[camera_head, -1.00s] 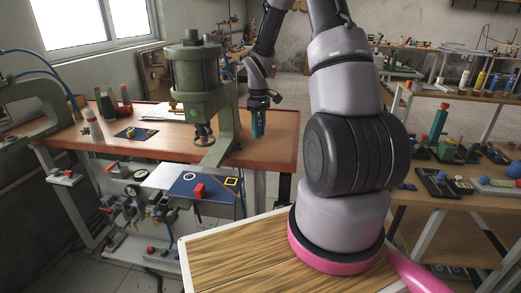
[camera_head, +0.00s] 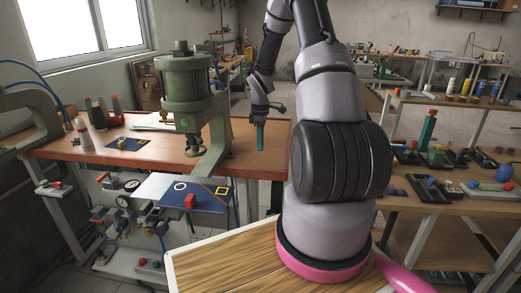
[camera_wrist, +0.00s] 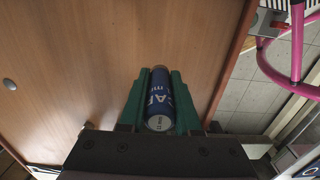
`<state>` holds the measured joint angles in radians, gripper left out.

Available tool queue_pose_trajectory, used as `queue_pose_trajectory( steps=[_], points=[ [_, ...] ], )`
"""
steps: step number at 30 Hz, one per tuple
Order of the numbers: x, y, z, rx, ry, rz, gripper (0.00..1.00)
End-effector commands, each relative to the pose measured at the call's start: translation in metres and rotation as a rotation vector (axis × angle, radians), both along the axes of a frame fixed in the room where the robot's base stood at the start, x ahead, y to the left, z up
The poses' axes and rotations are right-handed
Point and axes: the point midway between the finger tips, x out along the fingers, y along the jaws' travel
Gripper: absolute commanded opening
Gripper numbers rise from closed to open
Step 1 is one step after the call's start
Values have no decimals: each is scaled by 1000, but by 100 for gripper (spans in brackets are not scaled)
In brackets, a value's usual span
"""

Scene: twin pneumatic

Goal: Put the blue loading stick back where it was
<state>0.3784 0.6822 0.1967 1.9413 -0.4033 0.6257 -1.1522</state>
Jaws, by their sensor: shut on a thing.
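The blue loading stick (camera_wrist: 160,98), a blue cylinder with white lettering and a pale end, sits lengthwise between the green fingers of my gripper (camera_wrist: 157,84) in the wrist view. My gripper is shut on it. In the head view my gripper (camera_head: 260,136) points down over the right end of the brown bench (camera_head: 262,165), right of the green press. The stick cannot be made out there.
The green press (camera_head: 192,88) stands left of my gripper.

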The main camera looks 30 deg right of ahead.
Motion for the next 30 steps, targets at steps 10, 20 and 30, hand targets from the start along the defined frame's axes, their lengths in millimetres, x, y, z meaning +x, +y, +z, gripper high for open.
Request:
queue_pose_trajectory(
  steps=[10, 20, 30],
  points=[
    [0, 0, -27, 0, 0, 0, 0],
    [0, 0, -30, 1, 1, 0, 61],
    [0, 0, -26, 0, 0, 0, 61]
  ],
)
